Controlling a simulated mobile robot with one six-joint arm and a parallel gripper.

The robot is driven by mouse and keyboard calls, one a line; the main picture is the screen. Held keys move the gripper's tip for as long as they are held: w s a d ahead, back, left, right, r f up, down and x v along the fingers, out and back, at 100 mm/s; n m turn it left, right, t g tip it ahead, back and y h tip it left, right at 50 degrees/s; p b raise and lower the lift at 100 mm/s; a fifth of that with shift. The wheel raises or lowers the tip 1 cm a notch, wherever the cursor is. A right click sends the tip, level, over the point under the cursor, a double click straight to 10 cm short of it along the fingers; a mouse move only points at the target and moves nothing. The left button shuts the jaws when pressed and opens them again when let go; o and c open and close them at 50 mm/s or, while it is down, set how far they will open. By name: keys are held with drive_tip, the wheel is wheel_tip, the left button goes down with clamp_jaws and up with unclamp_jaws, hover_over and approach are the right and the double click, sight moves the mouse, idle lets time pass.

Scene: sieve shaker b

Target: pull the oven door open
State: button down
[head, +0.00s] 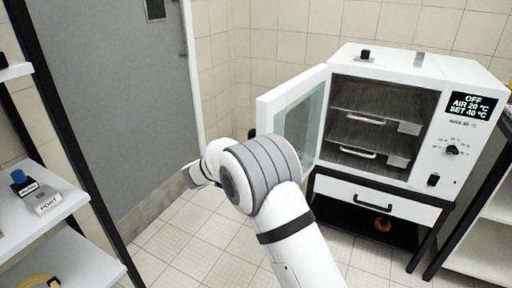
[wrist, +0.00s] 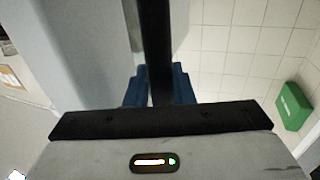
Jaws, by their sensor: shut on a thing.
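The white oven (head: 432,125) stands at the right in the head view. Its door (head: 312,105), a white frame with a glass pane, is swung wide open to the left, and the racks inside show. In the wrist view, the blue fingers of my gripper (wrist: 158,85) are shut on a dark upright bar (wrist: 154,40), which looks like the door handle. A pale flat surface lies to the left of the bar.
A drawer (head: 375,199) sits below the oven on a black stand. A shelf (head: 60,215) with small items stands at the left. A grey room door (head: 120,100) is behind. Tiled floor (head: 180,235) is free around my arm. A green box (wrist: 293,106) shows in the wrist view.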

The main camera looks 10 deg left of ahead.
drive_tip(key=c, duration=1.3)
unclamp_jaws()
drive_tip(key=shift+r, duration=0.1)
drive_tip(key=shift+s, duration=0.1)
drive_tip(key=p+v, duration=0.1)
drive_tip(key=v, duration=0.6)
drive_tip(key=shift+s+a, duration=0.2)
drive_tip(key=shift+s, duration=0.1)
